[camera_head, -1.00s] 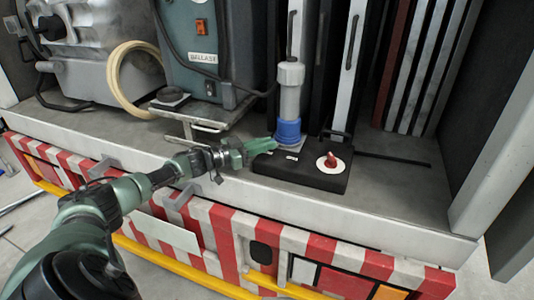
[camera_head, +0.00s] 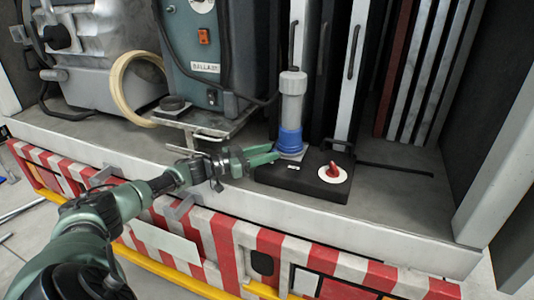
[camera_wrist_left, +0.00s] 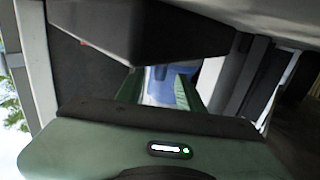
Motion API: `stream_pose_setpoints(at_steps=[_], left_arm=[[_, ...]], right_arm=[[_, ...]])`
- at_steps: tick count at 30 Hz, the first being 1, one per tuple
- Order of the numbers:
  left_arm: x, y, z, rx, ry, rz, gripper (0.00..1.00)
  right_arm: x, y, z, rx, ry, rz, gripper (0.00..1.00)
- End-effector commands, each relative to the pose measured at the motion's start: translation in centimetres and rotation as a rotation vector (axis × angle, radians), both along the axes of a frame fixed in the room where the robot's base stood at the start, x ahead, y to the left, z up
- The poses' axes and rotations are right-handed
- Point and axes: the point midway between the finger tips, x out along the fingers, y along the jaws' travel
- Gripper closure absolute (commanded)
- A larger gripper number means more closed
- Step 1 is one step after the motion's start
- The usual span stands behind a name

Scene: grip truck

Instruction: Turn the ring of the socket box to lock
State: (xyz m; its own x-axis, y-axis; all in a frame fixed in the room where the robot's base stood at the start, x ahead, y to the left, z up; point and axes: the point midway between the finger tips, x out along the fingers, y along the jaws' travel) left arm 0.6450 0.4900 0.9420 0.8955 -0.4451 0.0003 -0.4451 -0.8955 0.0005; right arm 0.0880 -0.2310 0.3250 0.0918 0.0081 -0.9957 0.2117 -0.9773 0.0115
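The socket box (camera_head: 310,182) is a flat black box on the truck's shelf. A grey cylindrical plug (camera_head: 292,100) stands upright on it, with a blue ring (camera_head: 290,142) around its base. A red knob (camera_head: 334,169) on a white disc sits at the box's right. My left gripper (camera_head: 272,154) is just left of the ring, its two green fingers apart and pointing at it. In the left wrist view the blue ring (camera_wrist_left: 160,90) shows between the fingers; whether they touch it cannot be told. My right gripper is not in view.
A grey-blue ballast unit (camera_head: 205,45) stands left of the plug, with a bracket and handle (camera_head: 200,133) near my gripper. Panels with handles (camera_head: 352,60) stand close behind the plug. The shelf to the right is mostly clear. The striped truck edge (camera_head: 245,235) lies below my arm.

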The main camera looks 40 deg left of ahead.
Motion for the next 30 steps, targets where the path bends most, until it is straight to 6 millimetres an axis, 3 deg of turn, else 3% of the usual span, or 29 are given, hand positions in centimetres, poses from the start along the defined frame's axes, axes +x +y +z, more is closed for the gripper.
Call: stream_pose_setpoints(at_steps=[15, 30], left_arm=[[-6.1, 3.0, -0.2, 0.003, 0.003, -0.001, 0.63], [-6.6, 3.3, 0.0, 0.001, 0.000, -0.001, 0.63]], right_arm=[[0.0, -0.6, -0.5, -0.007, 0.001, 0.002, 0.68], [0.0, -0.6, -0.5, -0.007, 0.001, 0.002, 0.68]])
